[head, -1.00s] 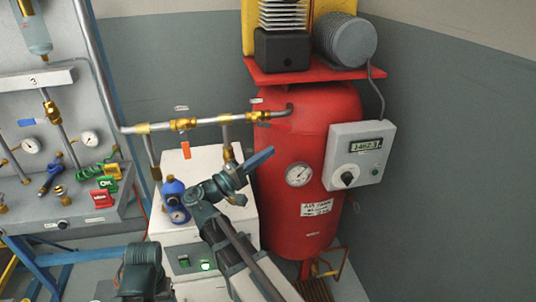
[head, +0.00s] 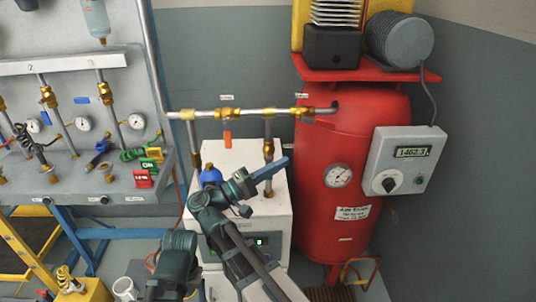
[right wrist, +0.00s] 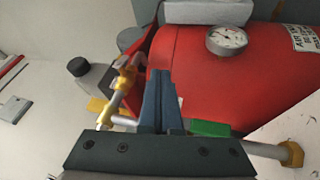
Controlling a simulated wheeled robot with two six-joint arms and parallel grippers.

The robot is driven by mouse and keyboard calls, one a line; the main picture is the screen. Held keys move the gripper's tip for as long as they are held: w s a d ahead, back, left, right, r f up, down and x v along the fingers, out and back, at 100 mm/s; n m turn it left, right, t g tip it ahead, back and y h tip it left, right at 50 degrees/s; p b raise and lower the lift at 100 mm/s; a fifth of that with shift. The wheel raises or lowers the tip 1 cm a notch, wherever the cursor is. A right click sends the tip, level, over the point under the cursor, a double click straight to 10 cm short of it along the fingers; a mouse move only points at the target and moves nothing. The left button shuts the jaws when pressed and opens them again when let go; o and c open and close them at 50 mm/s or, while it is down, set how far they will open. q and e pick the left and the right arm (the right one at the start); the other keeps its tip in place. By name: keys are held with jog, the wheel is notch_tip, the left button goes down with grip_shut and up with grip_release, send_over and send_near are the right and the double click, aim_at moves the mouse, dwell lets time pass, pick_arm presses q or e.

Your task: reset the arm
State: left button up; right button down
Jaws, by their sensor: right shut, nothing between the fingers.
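My right arm reaches up from the bottom of the head view. Its gripper (head: 282,164) is shut and empty, with its blue fingers pointing up and right. In the head view it overlaps the white cabinet (head: 235,158) and the left edge of the red air tank (head: 345,130). In the right wrist view the closed fingers (right wrist: 158,88) show in front of the red tank (right wrist: 225,85), with nothing between them. I cannot tell the gap to the tank. My left gripper is not in view.
A metal pipe (head: 205,114) with brass fittings runs above the cabinet to the tank. A grey control box (head: 403,165) is at the tank's right. A bench panel (head: 75,95) with gauges and valves stands left.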

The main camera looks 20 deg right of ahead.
jog(key=s+d+f+g+y, duration=0.1)
jog(key=d+f+y, duration=0.25)
jog(key=f, duration=0.35)
jog(key=s+d+f+y, duration=0.1)
jog(key=d+f+y, duration=0.1)
jog(key=f+y, duration=0.35)
notch_tip(320, 180, down, 11)
jog(key=s+a+g+y, duration=0.1)
jog(key=s+a+y, duration=0.2)
jog(key=y, duration=0.1)
jog(key=s+a+f+y, duration=0.2)
jog(key=a+f+y, duration=0.3)
jog(key=a+y, duration=0.35)
jog(key=s+a+n+h, duration=0.2)
jog(key=s+a+n, duration=0.3)
jog(key=a, duration=0.7)
notch_tip(320, 180, up, 27)
jog(key=m+p, duration=0.1)
jog(key=p, duration=2.5)
jog(key=shift+s+d+r+g+p, duration=0.15)
jog(key=shift+s+g+p, duration=0.15)
jog(key=shift+g+p, duration=0.1)
